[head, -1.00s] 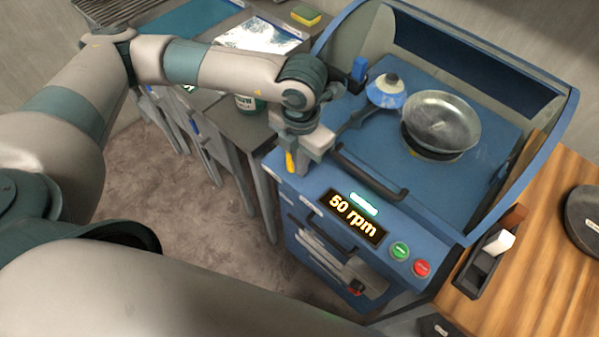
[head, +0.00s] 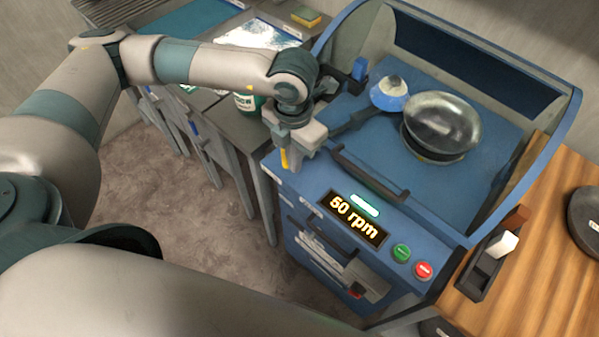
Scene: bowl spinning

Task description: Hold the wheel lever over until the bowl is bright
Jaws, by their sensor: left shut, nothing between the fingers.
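The metal bowl (head: 441,124) sits on a turntable in the blue machine. It looks grey and mostly dull, with a pale patch. The dark wheel lever (head: 350,121) runs from the wheel toward my left gripper (head: 291,163), which is at the machine's front left edge. The gripper is shut with nothing in it. I cannot tell whether it touches the lever, since the wrist hides part of that spot. My right gripper is out of view.
The display (head: 353,217) reads 50 rpm. A green button (head: 401,252) and a red button (head: 423,271) are to its right. A black handle (head: 369,177) crosses the machine's front. A wooden table (head: 540,262) stands at right, a grey bench at left.

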